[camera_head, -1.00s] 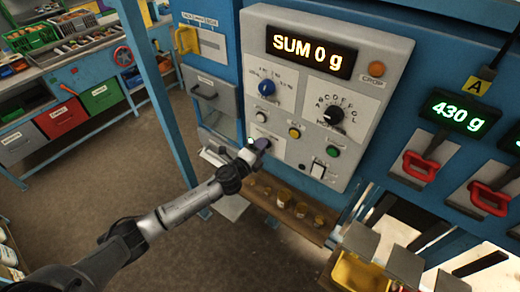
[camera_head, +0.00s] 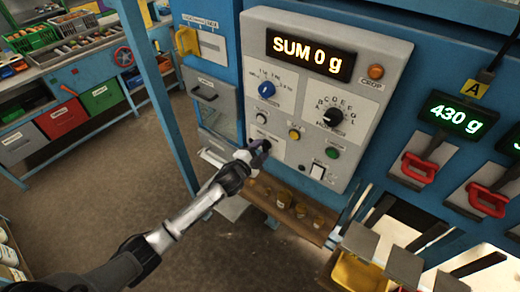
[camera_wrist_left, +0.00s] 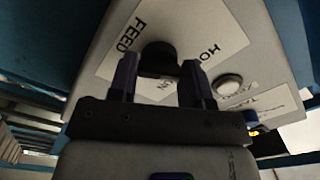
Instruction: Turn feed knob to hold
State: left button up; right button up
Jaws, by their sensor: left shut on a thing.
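The feed knob (camera_wrist_left: 158,58) is a black round knob on a white plate (camera_wrist_left: 212,35) marked FEED, with part of a HOLD marking at its right in the left wrist view. My left gripper (camera_wrist_left: 160,82) is shut on the knob, one finger at each side. In the head view my left gripper (camera_head: 259,149) is at the lower left of the grey control panel (camera_head: 390,60) and covers most of the knob. The knob's pointer direction cannot be made out. My right gripper is not in view.
The panel carries a blue knob (camera_head: 266,89), a black dial (camera_head: 333,117), a yellow button (camera_head: 294,134), a green button (camera_head: 332,153) and a white switch (camera_head: 317,171). Its display (camera_head: 309,53) reads SUM 0 g. Small jars stand on a shelf (camera_head: 262,196) below.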

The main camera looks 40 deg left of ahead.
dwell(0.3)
pick_arm(q)
jog(key=o, duration=0.9)
jog(key=s, duration=0.4)
jog(key=s+b, duration=0.1)
jog(key=s, duration=0.4)
jog(key=s+d, duration=0.1)
jog(key=s, duration=0.3)
jog(key=shift+s+b, duration=0.3)
jog(key=shift+s, duration=0.1)
jog(key=shift+n, duration=0.3)
